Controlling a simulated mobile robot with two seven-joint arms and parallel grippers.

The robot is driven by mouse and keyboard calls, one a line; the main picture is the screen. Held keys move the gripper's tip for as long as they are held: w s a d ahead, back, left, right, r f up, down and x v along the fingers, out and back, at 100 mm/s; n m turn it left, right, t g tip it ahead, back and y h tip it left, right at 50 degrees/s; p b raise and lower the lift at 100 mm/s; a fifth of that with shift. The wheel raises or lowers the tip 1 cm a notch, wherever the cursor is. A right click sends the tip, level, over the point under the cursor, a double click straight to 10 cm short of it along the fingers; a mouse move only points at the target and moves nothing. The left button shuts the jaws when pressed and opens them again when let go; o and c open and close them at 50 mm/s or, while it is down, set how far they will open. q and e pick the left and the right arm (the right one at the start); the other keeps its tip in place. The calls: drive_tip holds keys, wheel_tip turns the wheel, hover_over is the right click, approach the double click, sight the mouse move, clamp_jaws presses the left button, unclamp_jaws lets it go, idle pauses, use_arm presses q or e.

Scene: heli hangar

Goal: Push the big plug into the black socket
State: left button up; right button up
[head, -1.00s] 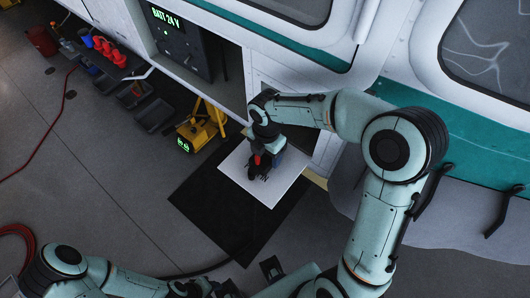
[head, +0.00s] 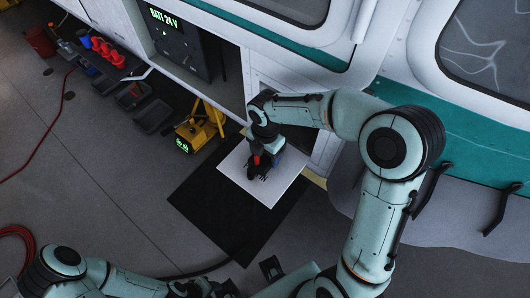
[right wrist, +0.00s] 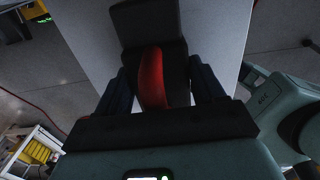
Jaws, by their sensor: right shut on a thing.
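The big plug is a black block with a red strip along it. It shows in the right wrist view (right wrist: 152,80) between two dark fingers, and in the head view (head: 257,170) over a white board. My right gripper (head: 262,160) is shut on the plug and hides part of it. Whether the plug still touches the board, I cannot tell. A dark panel (head: 178,48) with green "BATT 24 V" letters is in the aircraft's open bay; I cannot make out the black socket clearly. My left gripper (head: 200,289) is low in the head view, its jaws unclear.
The white board (head: 285,187) lies by a black mat (head: 215,215) below the aircraft side. A yellow device (head: 197,128) with a green display stands left of the board. Dark bins (head: 152,116) and red items line the left. Grey floor at lower left is mostly clear.

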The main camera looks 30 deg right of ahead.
use_arm(q)
drive_tip(key=shift+w+r, duration=0.1)
drive_tip(key=shift+r, duration=0.05)
use_arm(e)
drive_tip(key=shift+w+d, duration=0.1)
drive_tip(key=shift+d, duration=0.15)
use_arm(q)
drive_tip(key=shift+w+r+p, duration=0.35)
drive_tip(key=shift+r+p, duration=0.4)
use_arm(e)
drive_tip(key=shift+w+d, duration=0.25)
drive_tip(key=shift+d, duration=0.45)
drive_tip(key=shift+w+d, duration=0.25)
drive_tip(key=shift+d, duration=0.4)
drive_tip(key=o, duration=1.5)
drive_tip(key=shift+o, duration=0.2)
drive_tip(key=shift+f, duration=0.1)
